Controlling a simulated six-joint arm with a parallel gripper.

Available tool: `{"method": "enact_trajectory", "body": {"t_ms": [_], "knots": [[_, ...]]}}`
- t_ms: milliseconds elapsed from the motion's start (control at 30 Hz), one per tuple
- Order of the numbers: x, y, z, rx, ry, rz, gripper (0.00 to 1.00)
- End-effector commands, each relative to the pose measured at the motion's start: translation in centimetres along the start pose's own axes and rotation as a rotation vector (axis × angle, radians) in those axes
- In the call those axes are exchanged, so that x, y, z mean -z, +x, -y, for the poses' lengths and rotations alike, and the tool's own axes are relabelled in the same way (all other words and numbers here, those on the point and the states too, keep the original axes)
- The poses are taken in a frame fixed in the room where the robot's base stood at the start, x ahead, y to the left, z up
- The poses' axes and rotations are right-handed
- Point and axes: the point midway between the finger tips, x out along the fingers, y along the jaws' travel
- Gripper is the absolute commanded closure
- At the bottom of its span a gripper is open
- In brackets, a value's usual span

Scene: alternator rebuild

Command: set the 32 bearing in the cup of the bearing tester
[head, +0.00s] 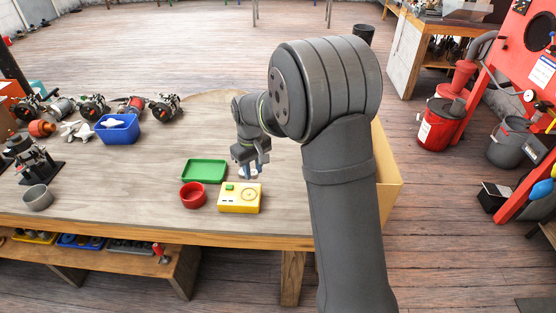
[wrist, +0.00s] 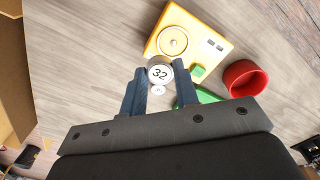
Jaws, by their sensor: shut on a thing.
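My gripper (wrist: 161,72) is shut on the 32 bearing (wrist: 160,74), a short grey cylinder with a white top marked 32. The bearing sits between the two blue fingertips. The yellow bearing tester (wrist: 205,40) lies just beyond the fingertips in the wrist view, with its round cup (wrist: 173,41) empty. In the head view the tester (head: 232,204) stands near the table's front edge, its cup (head: 250,194) on the right side. My gripper (head: 256,168) is behind the tester there, and its fingers partly hide the bearing.
A green tray (head: 204,170) and a red bowl (head: 193,195) stand left of the tester. A blue bin (head: 118,130) and several alternator parts are farther left. Bare tabletop lies behind the green tray.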

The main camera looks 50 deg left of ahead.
Motion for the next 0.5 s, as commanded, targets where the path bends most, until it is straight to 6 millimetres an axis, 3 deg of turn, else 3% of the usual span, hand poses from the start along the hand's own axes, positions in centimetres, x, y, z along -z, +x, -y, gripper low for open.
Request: {"method": "enact_trajectory", "body": {"t_ms": [133,500], "knots": [[0.4,0.0,2.0,-0.001,-0.012,-0.001,0.95],[0.3,1.8,2.2,0.000,-0.012,0.001,0.95]]}}
